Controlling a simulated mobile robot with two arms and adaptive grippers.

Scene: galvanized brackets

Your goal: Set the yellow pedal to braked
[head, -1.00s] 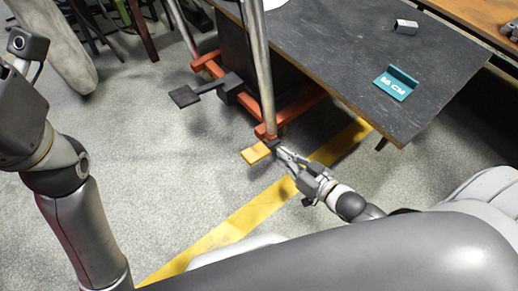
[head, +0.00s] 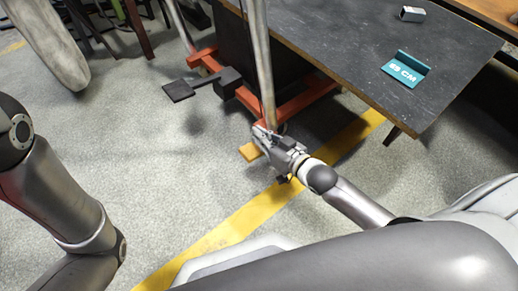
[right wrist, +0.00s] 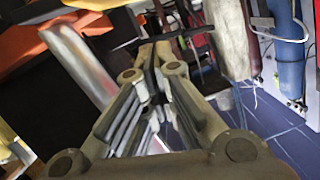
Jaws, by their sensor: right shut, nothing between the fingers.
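The yellow pedal (head: 249,152) is low near the floor, at the foot of an orange frame with a metal post. My right gripper (head: 260,134) is shut and empty. In the head view it overlaps the pedal's right end; I cannot tell whether they touch. Part of the pedal and its pivot are hidden behind the gripper. In the right wrist view the shut fingers (right wrist: 153,62) have nothing between them. My left gripper is out of view; only arm links show at left.
A black pedal (head: 178,91) sticks out to the left of the orange frame (head: 305,101). A dark tabletop (head: 360,45) with a teal bracket (head: 406,69) and a grey metal piece (head: 412,14) overhangs at right. A yellow floor stripe (head: 245,215) runs below; the grey floor at left is clear.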

